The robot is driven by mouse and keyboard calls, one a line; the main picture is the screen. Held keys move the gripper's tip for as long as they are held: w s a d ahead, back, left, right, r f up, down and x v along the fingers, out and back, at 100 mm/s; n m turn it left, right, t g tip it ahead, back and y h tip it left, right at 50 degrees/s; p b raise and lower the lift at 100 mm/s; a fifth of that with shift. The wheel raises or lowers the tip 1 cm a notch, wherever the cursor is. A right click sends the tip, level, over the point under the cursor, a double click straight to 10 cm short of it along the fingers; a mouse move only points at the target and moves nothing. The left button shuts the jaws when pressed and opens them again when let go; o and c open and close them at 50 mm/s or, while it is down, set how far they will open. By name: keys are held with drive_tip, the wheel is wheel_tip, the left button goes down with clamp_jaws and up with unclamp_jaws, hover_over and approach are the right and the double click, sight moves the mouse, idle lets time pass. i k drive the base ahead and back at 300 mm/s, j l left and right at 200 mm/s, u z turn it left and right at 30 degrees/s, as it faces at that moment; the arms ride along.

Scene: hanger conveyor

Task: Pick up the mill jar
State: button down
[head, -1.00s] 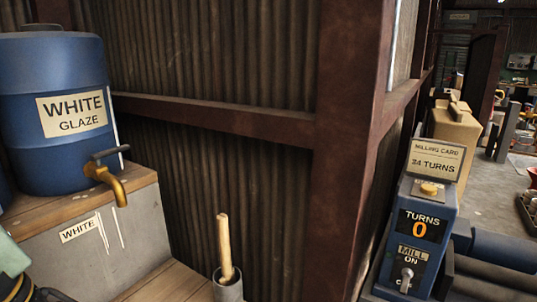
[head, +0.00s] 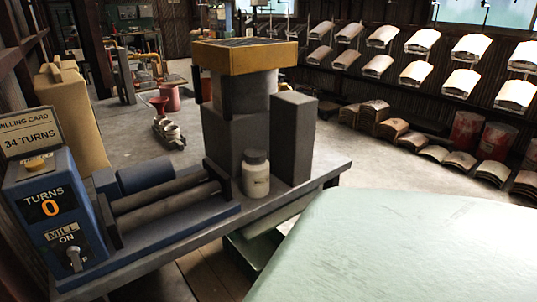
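My gripper is not in view.
The blue mill control box (head: 48,215) reads TURNS 0, with a switch and a card saying 34 TURNS (head: 30,133). A dark pillar with a yellow-rimmed top (head: 248,58) rises behind the jar. A pale green surface (head: 400,245) fills the lower right. Open floor lies behind the bench.

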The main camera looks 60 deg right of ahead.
sight(256, 177)
drive_tip(key=z, duration=1.7)
